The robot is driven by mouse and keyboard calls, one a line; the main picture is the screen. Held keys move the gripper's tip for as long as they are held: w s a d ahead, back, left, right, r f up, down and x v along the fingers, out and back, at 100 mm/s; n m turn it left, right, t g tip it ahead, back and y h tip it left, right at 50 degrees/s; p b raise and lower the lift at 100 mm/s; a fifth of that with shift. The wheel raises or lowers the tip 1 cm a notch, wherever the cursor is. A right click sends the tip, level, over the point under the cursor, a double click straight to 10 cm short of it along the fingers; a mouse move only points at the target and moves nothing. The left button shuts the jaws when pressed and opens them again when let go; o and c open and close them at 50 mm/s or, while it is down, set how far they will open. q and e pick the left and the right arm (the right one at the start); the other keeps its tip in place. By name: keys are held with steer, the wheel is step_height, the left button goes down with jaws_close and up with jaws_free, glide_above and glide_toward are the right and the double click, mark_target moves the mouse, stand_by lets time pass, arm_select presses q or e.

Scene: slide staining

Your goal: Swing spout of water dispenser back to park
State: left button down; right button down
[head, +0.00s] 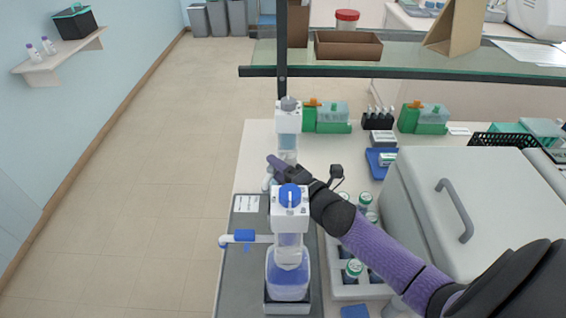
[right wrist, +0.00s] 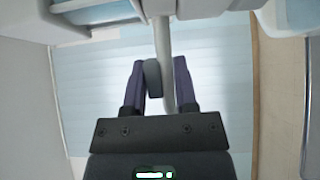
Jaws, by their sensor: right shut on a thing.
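The grey-capped dispenser (head: 288,118), which I take to be the water dispenser, stands behind the blue-capped one on the bench. My right gripper (head: 277,166) reaches across its front, with fingertips pointing left. In the right wrist view the gripper (right wrist: 159,85) is shut on a grey tab (right wrist: 153,78) of the spout. The spout's pale tube (right wrist: 162,35) runs up the picture between the purple fingers. In the head view the spout is mostly hidden by the gripper and the near dispenser. My left gripper is not in view.
The blue-capped dispenser (head: 289,265) stands just in front, its blue-marked spout (head: 245,237) pointing left. A rack with green-topped bottles (head: 352,268) and a large grey-white box (head: 440,200) lie to the right. A glass shelf (head: 420,62) spans above the bench. Open floor lies left.

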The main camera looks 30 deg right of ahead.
steer(key=shift+c, duration=1.9)
jaws_free()
steer(key=shift+s, duration=0.1)
steer(key=v, duration=0.9)
steer(key=shift+s, duration=0.35)
